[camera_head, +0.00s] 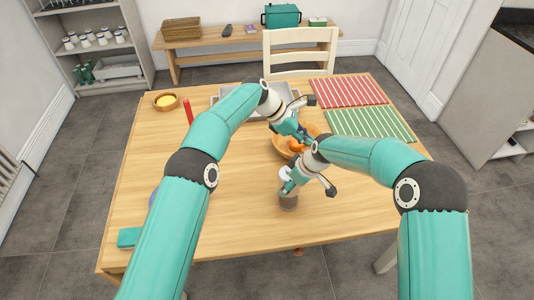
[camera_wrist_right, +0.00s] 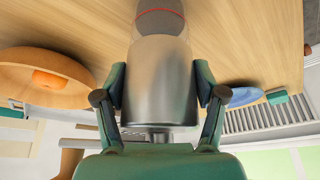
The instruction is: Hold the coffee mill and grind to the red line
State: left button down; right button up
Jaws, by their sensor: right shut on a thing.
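The coffee mill (camera_head: 288,201) stands near the middle of the table, with a silver upper body and a darker lower part. In the right wrist view the mill's metal body (camera_wrist_right: 160,85) fills the middle, and a thin red line (camera_wrist_right: 160,11) rings its darker part. My right gripper (camera_head: 308,184) is shut on the mill, with one finger on each side of the metal body; it also shows in the wrist view (camera_wrist_right: 160,92). My left gripper (camera_head: 301,131) hangs beyond the mill, by the wooden bowl. Whether its fingers are apart is unclear.
A wooden bowl (camera_head: 280,150) with orange items lies behind the mill, partly hidden by my arms. A grey tray (camera_head: 222,101), red striped mat (camera_head: 347,91), green striped mat (camera_head: 370,124) and small bowl (camera_head: 166,102) lie farther back. The front of the table is mostly clear.

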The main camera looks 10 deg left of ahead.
pick_arm(q)
jog(key=shift+s+d+f+g, duration=0.2)
jog(key=shift+s+d, duration=0.1)
jog(key=shift+d, duration=0.15)
jog(key=shift+s+d+f+g, duration=0.15)
jog(key=shift+s+d, duration=0.1)
jog(key=shift+d, duration=0.15)
pick_arm(e)
jog(key=shift+w+a+r, duration=0.25)
jog(key=shift+w+r, duration=0.05)
jog(key=shift+w, duration=0.1)
jog(key=shift+w+d+r, duration=0.1)
jog(key=shift+r, duration=0.1)
pick_arm(q)
jog(key=shift+a, duration=0.1)
jog(key=shift+s+a, duration=0.15)
jog(key=shift+s, duration=0.65)
pick_arm(e)
jog(key=shift+d, duration=0.15)
pick_arm(q)
jog(key=v, duration=1.2)
jog(key=shift+w+a+r, duration=0.2)
jog(key=shift+w+r, duration=0.2)
pick_arm(e)
jog(key=shift+s+f, duration=0.2)
jog(key=shift+f, duration=0.05)
jog(key=o, duration=1.7)
jog(key=shift+c, duration=0.2)
